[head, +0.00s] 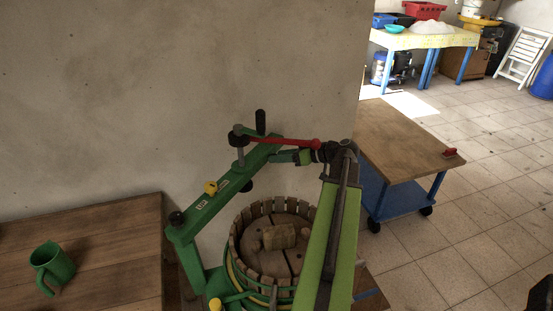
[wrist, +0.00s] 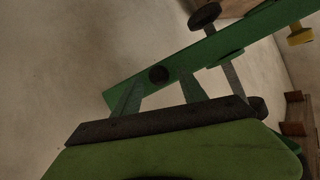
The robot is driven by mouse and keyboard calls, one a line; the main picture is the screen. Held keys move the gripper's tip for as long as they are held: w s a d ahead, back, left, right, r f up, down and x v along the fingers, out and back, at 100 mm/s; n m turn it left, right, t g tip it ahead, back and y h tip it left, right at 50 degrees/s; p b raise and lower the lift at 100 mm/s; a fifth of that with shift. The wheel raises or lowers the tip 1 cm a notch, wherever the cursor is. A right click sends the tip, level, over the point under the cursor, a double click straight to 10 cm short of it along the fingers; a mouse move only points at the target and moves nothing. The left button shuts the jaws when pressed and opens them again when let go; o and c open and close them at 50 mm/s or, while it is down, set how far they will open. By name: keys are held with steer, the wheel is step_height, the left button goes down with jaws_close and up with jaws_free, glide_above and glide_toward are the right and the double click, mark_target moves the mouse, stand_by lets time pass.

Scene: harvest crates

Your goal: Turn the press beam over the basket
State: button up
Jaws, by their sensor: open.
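The green press beam (head: 225,186) runs from a post at its lower left up to the right, beside the wall. In the picture it passes to the left of and behind the round wooden-stave basket (head: 240,262), not across its opening. A wooden lid with blocks (head: 278,237) lies in the basket. My gripper (head: 282,157) is open close to the beam's far end. In the wrist view my fingers (wrist: 182,88) reach toward the beam (wrist: 190,62), which crosses in front diagonally. I cannot tell whether they touch it.
A red-handled crank (head: 285,141) with a black knob (head: 261,122) sits above the beam's far end, close to my wrist. A wooden table with a green mug (head: 52,266) stands left. A wheeled cart (head: 400,140) stands right; tiled floor beyond is open.

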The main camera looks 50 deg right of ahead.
steer(key=shift+w+a+f, duration=0.2)
steer(key=shift+w+f, duration=0.1)
steer(key=shift+w, duration=0.3)
jaws_close()
stand_by(1.1)
